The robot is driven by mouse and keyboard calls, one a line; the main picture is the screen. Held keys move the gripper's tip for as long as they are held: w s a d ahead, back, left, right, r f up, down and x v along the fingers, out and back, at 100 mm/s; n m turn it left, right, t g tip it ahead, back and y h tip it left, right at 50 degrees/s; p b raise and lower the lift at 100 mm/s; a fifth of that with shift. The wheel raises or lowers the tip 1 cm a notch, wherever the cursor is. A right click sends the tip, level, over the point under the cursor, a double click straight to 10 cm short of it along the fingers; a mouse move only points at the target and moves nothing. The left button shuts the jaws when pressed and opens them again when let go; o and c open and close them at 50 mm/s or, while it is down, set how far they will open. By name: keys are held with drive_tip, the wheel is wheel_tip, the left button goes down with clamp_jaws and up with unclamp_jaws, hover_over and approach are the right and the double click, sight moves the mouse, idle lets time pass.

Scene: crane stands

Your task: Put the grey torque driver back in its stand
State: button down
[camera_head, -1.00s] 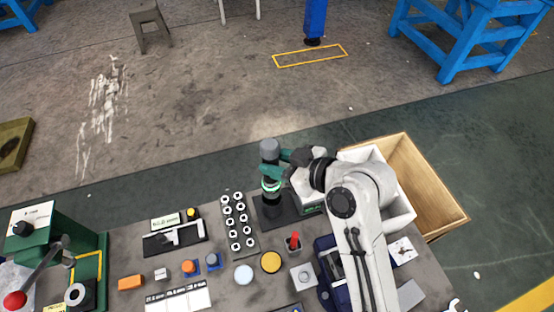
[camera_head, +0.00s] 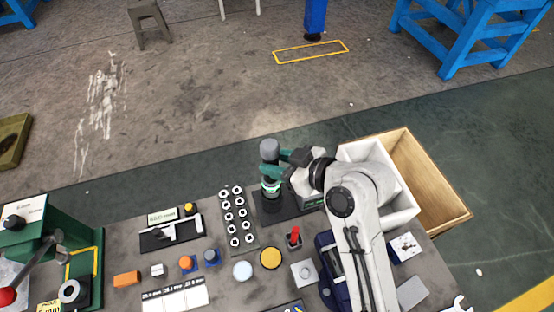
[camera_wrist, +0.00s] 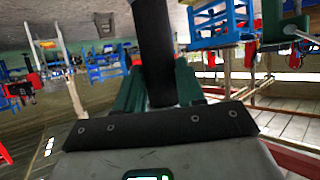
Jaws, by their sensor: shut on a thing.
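The torque driver (camera_head: 269,150) has a grey, rounded top and stands upright at the back edge of the bench. My gripper (camera_head: 270,170) comes from the right, with its green fingers shut on the driver just below that top. In the wrist view the driver is a dark upright cylinder (camera_wrist: 153,50) between the green fingers (camera_wrist: 157,98). Straight below is the stand, with a dark base plate (camera_head: 269,216) and a green-ringed dark upright part (camera_head: 271,188). The driver lines up over it, but the fingers hide the join, so I cannot tell how deep it sits.
A strip of several white-ringed sockets (camera_head: 236,215) lies close left of the stand. A red-handled tool (camera_head: 294,236) stands in front. A white bin (camera_head: 402,208) and a wooden crate (camera_head: 437,190) are to the right, behind my arm. Open floor lies beyond the bench.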

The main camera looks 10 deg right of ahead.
drive_tip(key=shift+f+b, duration=1.05)
drive_tip(key=shift+f, duration=0.3)
drive_tip(key=c, duration=0.9)
unclamp_jaws()
drive_tip(key=o, duration=0.3)
drive_tip(key=shift+f, duration=0.2)
drive_tip(key=p+v, duration=0.2)
drive_tip(key=v, duration=0.3)
drive_tip(key=shift+r, duration=0.1)
drive_tip(key=b+v, duration=0.1)
drive_tip(key=v, duration=1)
